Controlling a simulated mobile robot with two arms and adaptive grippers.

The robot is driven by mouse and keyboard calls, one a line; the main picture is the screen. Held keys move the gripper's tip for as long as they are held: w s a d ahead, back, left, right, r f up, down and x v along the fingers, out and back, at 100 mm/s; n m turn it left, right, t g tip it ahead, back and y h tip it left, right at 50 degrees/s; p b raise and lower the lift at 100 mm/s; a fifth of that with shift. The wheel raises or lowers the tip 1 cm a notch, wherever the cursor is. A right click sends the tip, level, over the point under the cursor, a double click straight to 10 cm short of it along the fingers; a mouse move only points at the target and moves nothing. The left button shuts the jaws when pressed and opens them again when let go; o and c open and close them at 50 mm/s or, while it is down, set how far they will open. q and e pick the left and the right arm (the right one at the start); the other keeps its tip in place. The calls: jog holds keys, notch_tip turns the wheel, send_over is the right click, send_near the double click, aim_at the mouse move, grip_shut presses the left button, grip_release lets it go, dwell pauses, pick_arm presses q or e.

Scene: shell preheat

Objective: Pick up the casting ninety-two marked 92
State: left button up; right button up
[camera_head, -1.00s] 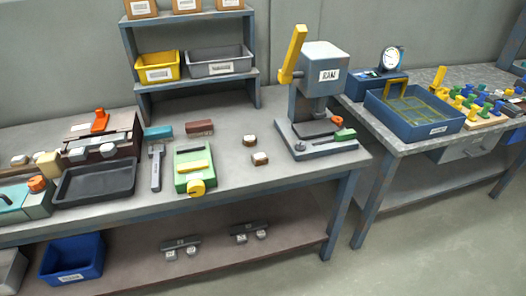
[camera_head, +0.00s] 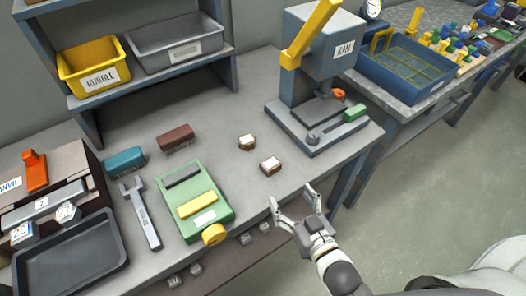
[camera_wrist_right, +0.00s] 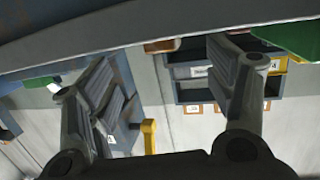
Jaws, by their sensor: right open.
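Two small brown castings with pale tops, a nearer one (camera_head: 270,167) and a farther one (camera_head: 247,143), sit apart on the bench in the head view. Their markings are too small to read, so I cannot tell which is 92. Two more pale numbered blocks are at the left, one (camera_head: 22,233) seeming to read 26 and another (camera_head: 67,214) that is unclear. My right gripper (camera_head: 294,197) is open and empty, off the bench's front edge, near the nearer brown casting and apart from it. Its spread fingers (camera_wrist_right: 150,75) also show in the right wrist view. My left gripper is not in view.
A press marked RAM (camera_head: 322,50) stands right of the brown castings. A green fixture (camera_head: 215,207), a wrench (camera_head: 141,215) and a black tray (camera_head: 70,262) lie to the left. Shelf bins, one yellow (camera_head: 92,68), are behind. Bench around the brown castings is clear.

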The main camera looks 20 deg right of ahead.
jog(key=r, duration=0.1)
send_near(271, 164)
jog(key=shift+p+x, duration=0.3)
jog(key=shift+x, duration=0.75)
jog(key=shift+w+f, duration=0.3)
jog(key=shift+w, duration=0.35)
jog(key=shift+p+x, duration=0.5)
jog(key=shift+x, duration=1.85)
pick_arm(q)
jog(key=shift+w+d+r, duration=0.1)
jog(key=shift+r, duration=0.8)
pick_arm(e)
jog(key=shift+r, duration=0.1)
jog(key=c, duration=1.2)
jog(key=shift+c, duration=0.2)
